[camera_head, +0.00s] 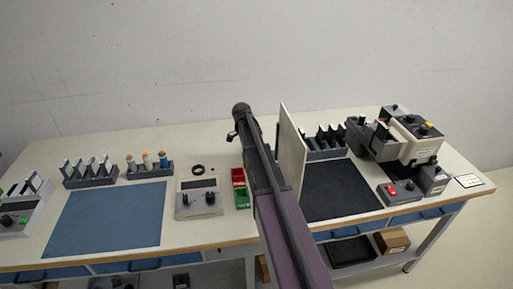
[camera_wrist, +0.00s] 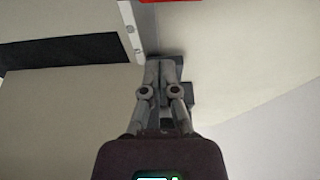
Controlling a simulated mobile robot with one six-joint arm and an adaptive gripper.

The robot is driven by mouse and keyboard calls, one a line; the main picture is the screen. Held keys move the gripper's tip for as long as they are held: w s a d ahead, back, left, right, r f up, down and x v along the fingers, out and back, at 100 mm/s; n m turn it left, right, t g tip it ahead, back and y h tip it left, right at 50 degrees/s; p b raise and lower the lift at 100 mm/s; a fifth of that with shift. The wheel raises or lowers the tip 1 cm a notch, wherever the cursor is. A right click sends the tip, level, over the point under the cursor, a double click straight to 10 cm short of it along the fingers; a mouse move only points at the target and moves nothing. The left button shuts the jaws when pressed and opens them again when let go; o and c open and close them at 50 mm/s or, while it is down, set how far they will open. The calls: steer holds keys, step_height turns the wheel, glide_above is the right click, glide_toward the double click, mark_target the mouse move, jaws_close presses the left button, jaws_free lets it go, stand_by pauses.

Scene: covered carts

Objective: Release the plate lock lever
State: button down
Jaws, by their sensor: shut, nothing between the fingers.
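My gripper (camera_wrist: 166,66) is shut and empty in the wrist view. Its fingertips are in front of a small dark grey part (camera_wrist: 187,90) beside a pale upright plate edge (camera_wrist: 130,30) with small holes. I cannot tell whether they touch this part, or whether it is the plate lock lever. In the head view my arm runs up over the middle of the bench, and I cannot make out the fingertips. No lever can be named with certainty there. A grey and cream machine (camera_head: 420,150) stands at the bench's right end.
A pale upright divider (camera_head: 292,145) stands right beside my arm. Red and green bins (camera_head: 241,190) and a control box (camera_head: 199,197) are to its left. The blue mat (camera_head: 105,220) and dark mat (camera_head: 345,190) are clear. A red switch box (camera_head: 399,192) is at the right front.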

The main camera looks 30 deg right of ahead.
steer(key=shift+b+x, duration=1.85)
steer(key=shift+x, duration=0.4)
steer(key=shift+w+a+r, duration=0.1)
steer(key=shift+w+a, duration=0.1)
steer(key=shift+a, duration=0.45)
steer(key=shift+w+a, duration=0.15)
steer(key=shift+a, duration=0.55)
steer(key=shift+w+a+r, duration=0.1)
steer(key=shift+w+a, duration=0.1)
steer(key=shift+a, duration=0.45)
steer(key=shift+d, duration=0.15)
